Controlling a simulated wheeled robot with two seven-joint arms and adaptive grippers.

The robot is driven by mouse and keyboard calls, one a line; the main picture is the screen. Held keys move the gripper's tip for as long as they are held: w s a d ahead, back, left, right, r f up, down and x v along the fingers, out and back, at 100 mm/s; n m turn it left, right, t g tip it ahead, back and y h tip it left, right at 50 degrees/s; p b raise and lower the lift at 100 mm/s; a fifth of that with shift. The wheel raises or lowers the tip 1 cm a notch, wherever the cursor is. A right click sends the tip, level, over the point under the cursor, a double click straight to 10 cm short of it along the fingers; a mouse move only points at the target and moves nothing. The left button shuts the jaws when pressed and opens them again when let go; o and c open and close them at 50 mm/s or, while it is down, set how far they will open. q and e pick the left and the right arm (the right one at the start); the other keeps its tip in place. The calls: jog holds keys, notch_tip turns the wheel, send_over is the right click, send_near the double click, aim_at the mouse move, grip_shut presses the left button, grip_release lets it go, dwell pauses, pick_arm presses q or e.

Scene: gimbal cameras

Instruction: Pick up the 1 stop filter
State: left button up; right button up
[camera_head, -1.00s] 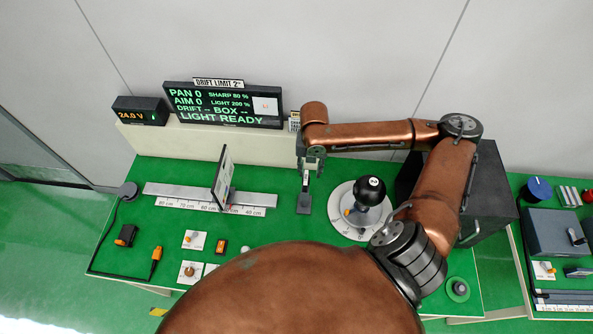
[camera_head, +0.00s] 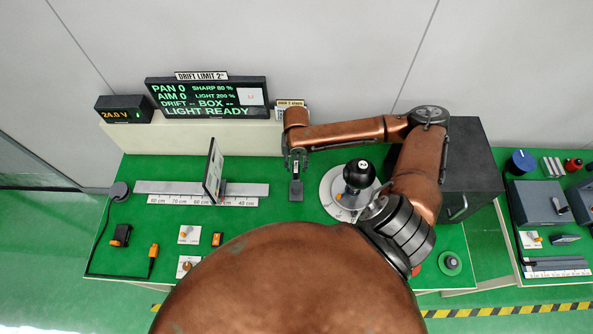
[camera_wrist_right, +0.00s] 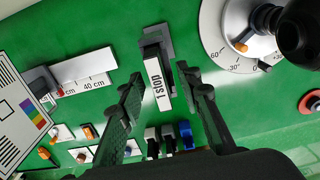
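The 1 stop filter (camera_wrist_right: 157,82) is a thin dark piece with a white "1 stop" label. In the right wrist view it lies between the two fingers of my right gripper (camera_wrist_right: 158,76), with green showing on both sides of it. The gripper is open and its fingers look apart from the filter. In the head view my right gripper (camera_head: 297,160) hangs over the table, just behind a small dark grey plate (camera_head: 296,191). The filter is small and partly hidden by the gripper there. My left gripper is not in view.
A round dial base (camera_head: 333,205) with a black ball-topped device (camera_head: 359,173) stands close to the right. A rail (camera_head: 248,189) with an upright chart card (camera_head: 213,170) is to the left. A display (camera_head: 207,98) stands behind. A black box (camera_head: 470,165) is at the right.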

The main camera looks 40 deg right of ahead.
jog(key=shift+c, duration=0.5)
jog(key=shift+w, duration=0.1)
grip_shut()
